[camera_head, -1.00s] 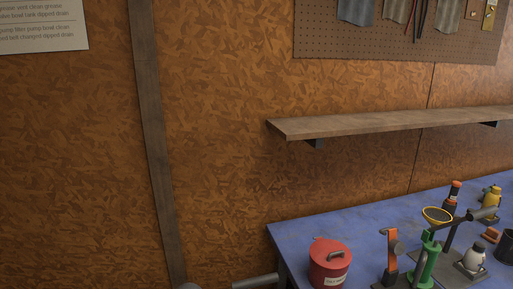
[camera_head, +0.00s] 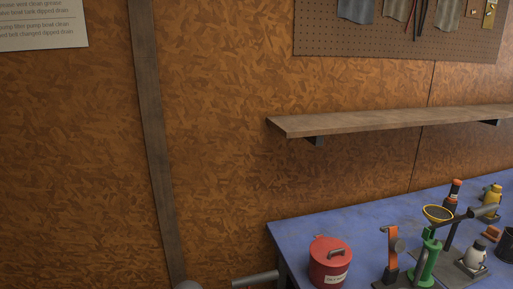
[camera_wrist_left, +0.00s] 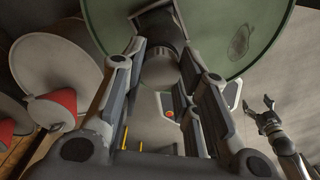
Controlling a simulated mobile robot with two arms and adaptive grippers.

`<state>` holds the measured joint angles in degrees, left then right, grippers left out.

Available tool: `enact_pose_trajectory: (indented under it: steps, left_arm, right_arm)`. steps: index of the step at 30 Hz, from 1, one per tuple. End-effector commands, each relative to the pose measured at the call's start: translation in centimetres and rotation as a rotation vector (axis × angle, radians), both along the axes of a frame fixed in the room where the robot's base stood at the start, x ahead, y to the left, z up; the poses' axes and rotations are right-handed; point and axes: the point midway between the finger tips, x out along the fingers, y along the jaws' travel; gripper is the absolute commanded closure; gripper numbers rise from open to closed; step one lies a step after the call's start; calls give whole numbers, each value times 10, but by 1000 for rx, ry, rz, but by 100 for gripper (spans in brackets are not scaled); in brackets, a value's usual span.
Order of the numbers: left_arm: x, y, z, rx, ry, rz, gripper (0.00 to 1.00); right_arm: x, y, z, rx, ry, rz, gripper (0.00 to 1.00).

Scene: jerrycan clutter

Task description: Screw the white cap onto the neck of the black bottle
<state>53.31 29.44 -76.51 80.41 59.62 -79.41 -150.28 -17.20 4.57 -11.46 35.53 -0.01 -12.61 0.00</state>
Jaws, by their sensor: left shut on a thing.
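In the left wrist view my left gripper (camera_wrist_left: 161,58) is shut on a dark, round-sided thing (camera_wrist_left: 165,32) between its fingertips. The fingers hide much of it, and I cannot tell for sure whether it is the black bottle. My right gripper (camera_wrist_left: 262,108) shows at the right of that view, with its fingers apart and empty. I cannot make out the white cap in either view. Neither gripper is clearly visible in the head view.
A wooden shelf (camera_head: 390,121) is above. A large green disc (camera_wrist_left: 245,35) is behind my left fingers.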

Motion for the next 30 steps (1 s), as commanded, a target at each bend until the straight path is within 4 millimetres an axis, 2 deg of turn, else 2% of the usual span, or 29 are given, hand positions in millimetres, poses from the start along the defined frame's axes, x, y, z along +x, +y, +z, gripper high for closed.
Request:
enact_pose_trajectory:
  steps: [5,6,7,17,30]
  left_arm:
    - [0,0,0,1,2,1,95]
    - [0,0,0,1,2,1,67]
    - [0,0,0,1,2,1,64]
    - [0,0,1,0,1,3,64]
    - [0,0,31,-1,0,4,64]
  right_arm:
    - [0,0,0,0,0,0,20]
    - [0,0,0,0,0,0,20]
    - [0,0,0,0,0,0,20]
    - [0,0,1,0,0,0,20]
    - [0,0,28,0,0,0,20]
